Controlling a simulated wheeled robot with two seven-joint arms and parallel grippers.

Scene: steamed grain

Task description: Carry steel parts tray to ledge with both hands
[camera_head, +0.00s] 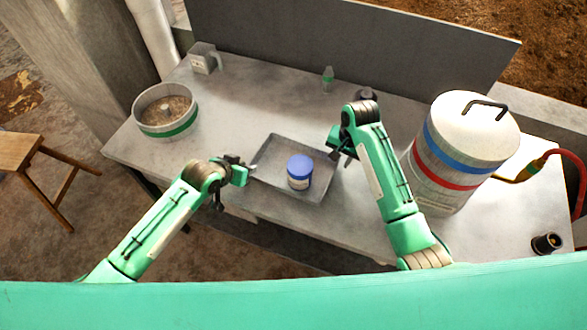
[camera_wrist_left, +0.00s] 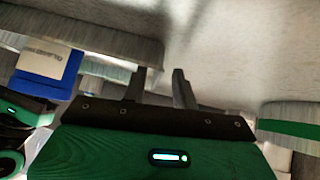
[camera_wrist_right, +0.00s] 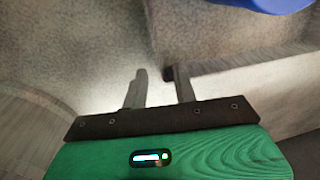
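The grey steel tray (camera_head: 268,163) lies on the table. A jar with a blue lid (camera_head: 300,172) stands in it, right of centre. My left gripper (camera_head: 252,168) is at the tray's left edge. In the left wrist view its fingers (camera_wrist_left: 158,88) are apart, close to the end of the tray wall (camera_wrist_left: 100,38). My right gripper (camera_head: 342,157) is at the tray's right edge, partly hidden by its own arm. In the right wrist view its fingers (camera_wrist_right: 158,88) are apart, and the tray wall (camera_wrist_right: 250,62) passes close to one finger. I cannot tell whether either gripper touches the tray.
A round pan with a green band (camera_head: 166,112) stands left on the table (camera_head: 235,110). A large lidded steamer (camera_head: 450,150) stands close to my right arm. A dark panel (camera_head: 340,45) rises behind. A small green-labelled bottle (camera_head: 328,78) stands at the back. A stool (camera_head: 20,150) is left.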

